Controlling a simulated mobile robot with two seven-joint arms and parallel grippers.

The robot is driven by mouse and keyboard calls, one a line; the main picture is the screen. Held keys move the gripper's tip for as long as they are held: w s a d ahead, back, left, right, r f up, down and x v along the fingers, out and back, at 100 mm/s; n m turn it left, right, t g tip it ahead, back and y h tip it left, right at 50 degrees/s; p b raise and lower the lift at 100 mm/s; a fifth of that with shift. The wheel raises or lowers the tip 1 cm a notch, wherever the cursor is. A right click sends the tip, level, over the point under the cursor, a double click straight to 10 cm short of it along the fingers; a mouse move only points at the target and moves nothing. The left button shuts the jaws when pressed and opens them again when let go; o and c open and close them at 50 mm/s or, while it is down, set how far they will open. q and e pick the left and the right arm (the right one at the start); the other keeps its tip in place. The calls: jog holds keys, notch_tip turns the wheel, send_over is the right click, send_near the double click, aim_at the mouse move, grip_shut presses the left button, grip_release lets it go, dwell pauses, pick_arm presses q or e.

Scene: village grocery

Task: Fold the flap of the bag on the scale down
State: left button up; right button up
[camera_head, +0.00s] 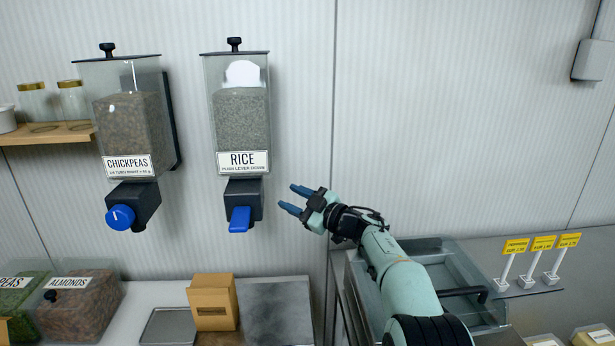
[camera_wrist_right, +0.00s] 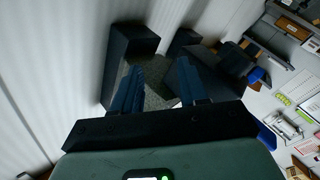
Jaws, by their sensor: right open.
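A grey metal plate (camera_head: 275,308) lies right of the bag; the scale under the bag is not clearly distinguishable. My right gripper (camera_head: 288,198) is open and empty, above and right of the bag, beside the rice dispenser's blue lever (camera_head: 240,219). Its blue fingers are apart in the wrist view (camera_wrist_right: 160,85). My left gripper is out of view.
The rice dispenser (camera_head: 241,120) and chickpeas dispenser (camera_head: 132,130) hang on the wall above the counter. A small grey tray (camera_head: 168,326) lies left of the bag. An almonds bin (camera_head: 85,305) stands farther left. A metal container (camera_head: 450,262) is under my right arm.

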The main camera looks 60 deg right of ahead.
jog(key=s+d+r+t+h, duration=0.1)
jog(key=s+d+r+h, duration=0.1)
jog(key=r, duration=0.5)
jog(key=s+h, duration=0.1)
jog(key=h, duration=0.1)
jog(key=shift+s+r+h, duration=0.2)
jog(key=shift+h, duration=0.1)
jog(key=shift+f, duration=0.1)
